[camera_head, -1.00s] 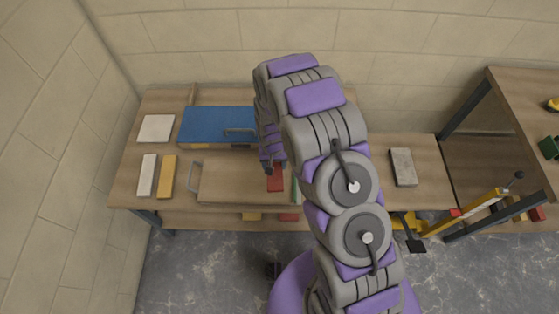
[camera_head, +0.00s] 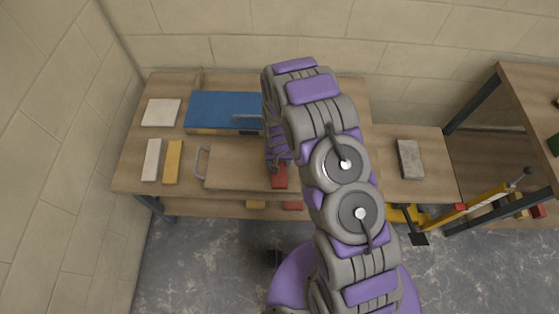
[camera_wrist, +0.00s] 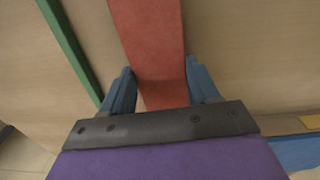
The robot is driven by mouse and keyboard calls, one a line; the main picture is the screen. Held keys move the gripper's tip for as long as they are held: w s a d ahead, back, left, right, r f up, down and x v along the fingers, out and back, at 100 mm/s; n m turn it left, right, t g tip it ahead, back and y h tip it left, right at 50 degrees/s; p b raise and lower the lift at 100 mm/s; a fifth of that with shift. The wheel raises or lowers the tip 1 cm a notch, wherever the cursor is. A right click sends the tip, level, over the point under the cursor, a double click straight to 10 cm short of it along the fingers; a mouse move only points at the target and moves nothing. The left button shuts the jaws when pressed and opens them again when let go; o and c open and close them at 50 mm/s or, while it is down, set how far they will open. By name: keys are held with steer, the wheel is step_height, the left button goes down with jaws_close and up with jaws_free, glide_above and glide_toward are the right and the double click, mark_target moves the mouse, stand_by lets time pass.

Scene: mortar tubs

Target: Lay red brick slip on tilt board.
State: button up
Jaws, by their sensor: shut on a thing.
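My gripper (camera_head: 279,164) is shut on the red brick slip (camera_head: 280,178) above the right part of the wooden board, which has a handle at its left end. In the wrist view the slip (camera_wrist: 150,40) lies between the two blue fingers (camera_wrist: 160,88) and extends away from them. Two boards have handles: this wooden board (camera_head: 235,176) and a blue board (camera_head: 222,108) behind it. I cannot tell which is the tilt board. Whether the slip touches the wood below is unclear. My arm hides the bench to the right of the slip.
A white tile (camera_head: 162,112), a white slip (camera_head: 152,159) and a yellow slip (camera_head: 173,161) lie on the left of the bench. A grey slab (camera_head: 410,158) lies at the right. A green strip (camera_wrist: 72,50) runs beside the slip in the wrist view. Yellow and red pieces show below the front edge.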

steer(key=shift+d, duration=1.35)
steer(key=shift+a+f, duration=0.25)
steer(key=shift+a, duration=0.4)
steer(key=o, duration=1.2)
steer(key=shift+a, duration=0.45)
steer(key=shift+c, duration=0.2)
steer(key=o, duration=0.3)
steer(key=shift+d, duration=0.9)
steer(key=shift+a, duration=0.55)
steer(key=shift+a+r, duration=0.15)
steer(key=shift+r, duration=0.1)
steer(key=r, duration=0.2)
steer(key=d+r+p, duration=0.1)
steer(key=r, duration=0.2)
steer(key=r+p, duration=0.1)
steer(key=r, duration=0.2)
steer(key=shift+w+d+r, duration=0.1)
steer(key=shift+d, duration=0.05)
step_height(320, 180, up, 9)
steer(key=p, duration=0.1)
